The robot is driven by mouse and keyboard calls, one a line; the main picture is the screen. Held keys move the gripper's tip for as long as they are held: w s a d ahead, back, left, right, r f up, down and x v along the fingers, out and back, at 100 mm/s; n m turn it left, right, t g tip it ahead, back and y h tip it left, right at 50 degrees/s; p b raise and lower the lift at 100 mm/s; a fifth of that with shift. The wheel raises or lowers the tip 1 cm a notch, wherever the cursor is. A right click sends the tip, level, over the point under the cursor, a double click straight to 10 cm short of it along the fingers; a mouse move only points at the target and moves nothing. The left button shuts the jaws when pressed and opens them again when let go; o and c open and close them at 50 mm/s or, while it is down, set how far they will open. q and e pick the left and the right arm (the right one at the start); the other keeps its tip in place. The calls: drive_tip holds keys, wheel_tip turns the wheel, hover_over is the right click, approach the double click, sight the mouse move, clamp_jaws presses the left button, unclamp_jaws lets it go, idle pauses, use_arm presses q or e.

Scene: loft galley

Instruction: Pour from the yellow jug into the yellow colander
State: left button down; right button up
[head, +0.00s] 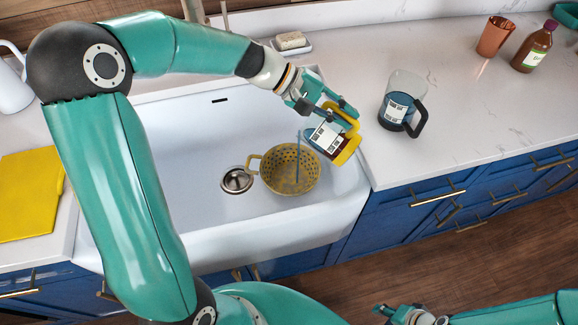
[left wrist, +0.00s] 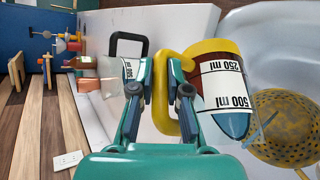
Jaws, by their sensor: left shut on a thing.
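The yellow jug (head: 328,139) is clear with a yellow handle, a white label and dark red and blue parts. My left gripper (head: 335,106) is shut on its handle and holds it tilted above the right side of the sink. In the left wrist view the gripper (left wrist: 161,78) grips the handle, and the jug (left wrist: 222,85) shows blue at its lower end. A thin blue stream (head: 298,155) falls from the jug into the yellow colander (head: 283,178), which sits in the sink beside the drain. The colander also shows in the left wrist view (left wrist: 288,125). My right gripper (head: 402,313) is low at the bottom edge, partly cut off.
A second jug with a black handle (head: 399,103) stands on the counter right of the sink. A copper cup (head: 495,37) and a brown bottle (head: 534,48) stand farther back right. Soap (head: 291,41) lies behind the sink. A yellow cloth (head: 30,195) lies left.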

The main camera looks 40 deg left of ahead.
sight(318, 121)
use_arm(q)
drive_tip(key=shift+a, duration=0.1)
drive_tip(key=shift+n+h, duration=0.3)
drive_tip(key=shift+h, duration=0.6)
drive_tip(key=shift+a+f+b, duration=1.7)
drive_tip(key=shift+a+b, duration=0.05)
drive_tip(key=shift+b, duration=0.75)
drive_tip(key=shift+s+a+f+t+h+b, duration=0.1)
drive_tip(key=shift+a+f+t+h+b, duration=0.2)
drive_tip(key=shift+a+f+h+b, duration=0.85)
wheel_tip(318, 121, down, 8)
drive_tip(key=a+n+t+h+b, duration=0.1)
drive_tip(key=a+b, duration=0.1)
drive_tip(key=b, duration=0.6)
drive_tip(key=shift+a+r, duration=0.2)
drive_tip(key=shift+a, duration=0.15)
drive_tip(key=shift+s+a+h, duration=0.1)
drive_tip(key=shift+a+h, duration=0.05)
drive_tip(key=shift+h, duration=0.1)
drive_tip(key=shift+a+r+n+t+h, duration=0.1)
drive_tip(key=shift+a+n+t+h, duration=0.35)
drive_tip(key=shift+a+h, duration=0.7)
